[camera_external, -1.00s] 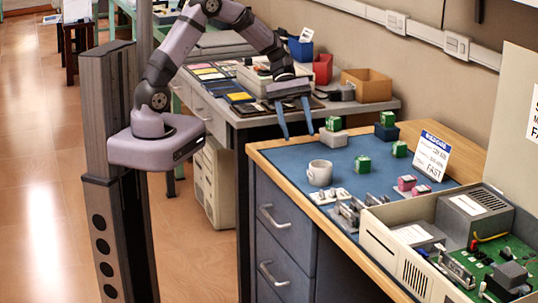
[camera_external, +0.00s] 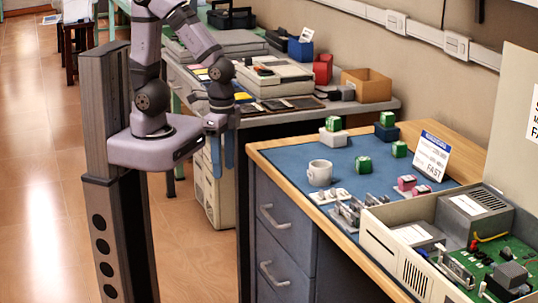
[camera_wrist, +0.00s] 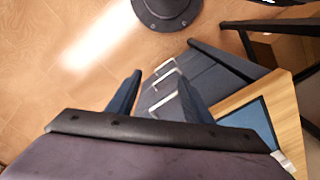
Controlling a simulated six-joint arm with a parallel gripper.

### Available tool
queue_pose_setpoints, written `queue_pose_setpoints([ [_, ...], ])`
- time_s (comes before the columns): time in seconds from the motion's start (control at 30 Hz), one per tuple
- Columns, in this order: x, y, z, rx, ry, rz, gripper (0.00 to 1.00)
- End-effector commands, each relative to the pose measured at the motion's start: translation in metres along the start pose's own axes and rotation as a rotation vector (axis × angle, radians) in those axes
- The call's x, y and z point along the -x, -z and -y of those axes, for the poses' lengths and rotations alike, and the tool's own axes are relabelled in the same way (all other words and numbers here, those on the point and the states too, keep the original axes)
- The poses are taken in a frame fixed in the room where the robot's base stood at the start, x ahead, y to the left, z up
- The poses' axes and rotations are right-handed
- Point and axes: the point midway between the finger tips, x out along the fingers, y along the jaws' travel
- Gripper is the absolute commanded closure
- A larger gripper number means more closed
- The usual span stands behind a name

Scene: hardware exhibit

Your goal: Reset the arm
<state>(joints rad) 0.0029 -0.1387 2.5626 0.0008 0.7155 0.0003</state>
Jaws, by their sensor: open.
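My gripper (camera_external: 222,150) hangs at the left of the workbench in the external view, its blue fingers pointing down in front of the drawer cabinet behind. In the wrist view its two fingers (camera_wrist: 160,98) are apart with nothing between them. Below them the wrist view shows the floor and the dark drawer front with its handles (camera_wrist: 165,88). My arm is folded back close to its column. No object is in the gripper.
An open computer case (camera_external: 395,243) stands at the right front. A second desk with a cardboard box (camera_external: 366,85) is behind.

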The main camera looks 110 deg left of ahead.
Motion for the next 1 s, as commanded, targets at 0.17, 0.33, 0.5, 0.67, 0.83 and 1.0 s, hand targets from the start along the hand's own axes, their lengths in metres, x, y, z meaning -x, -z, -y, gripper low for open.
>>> queue_pose_setpoints([
  [0.17,0.0,0.0,0.0,0.004,-0.001,0.001,0.54],
  [0.33,0.012,0.0,0.0,0.006,-0.001,0.002,0.54],
  [0.5,0.041,0.0,0.0,0.007,-0.001,0.002,0.54],
  [0.67,0.074,0.001,0.0,0.008,-0.002,0.002,0.54],
  [0.83,0.096,0.001,0.0,0.008,-0.002,0.002,0.54],
  [1.0,0.099,0.0,0.0,0.008,-0.002,0.002,0.54],
])
